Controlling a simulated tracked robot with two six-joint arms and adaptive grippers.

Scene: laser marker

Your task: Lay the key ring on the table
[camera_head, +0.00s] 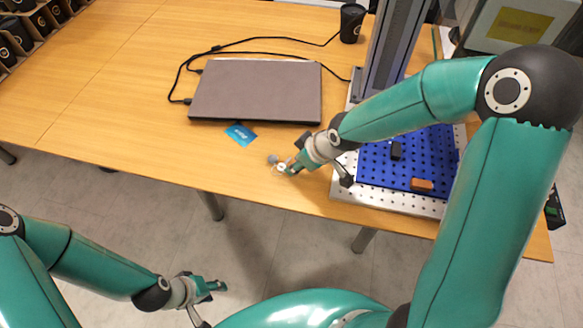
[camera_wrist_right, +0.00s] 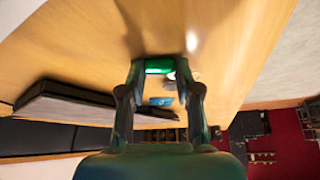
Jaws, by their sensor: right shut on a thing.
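The key ring (camera_head: 273,160) shows in the head view as small grey and whitish round pieces at my right gripper's tips. My right gripper (camera_head: 284,168) is shut on it, over the front part of the wooden table (camera_head: 120,95). I cannot tell whether the key ring touches the tabletop.
A closed laptop (camera_head: 257,90) with black cables lies behind, with a blue card (camera_head: 241,134) in front of it. A blue perforated plate (camera_head: 385,172) with a dark block and an orange block (camera_head: 421,185) is right. A black cup (camera_head: 352,22) stands behind. The table's left is clear.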

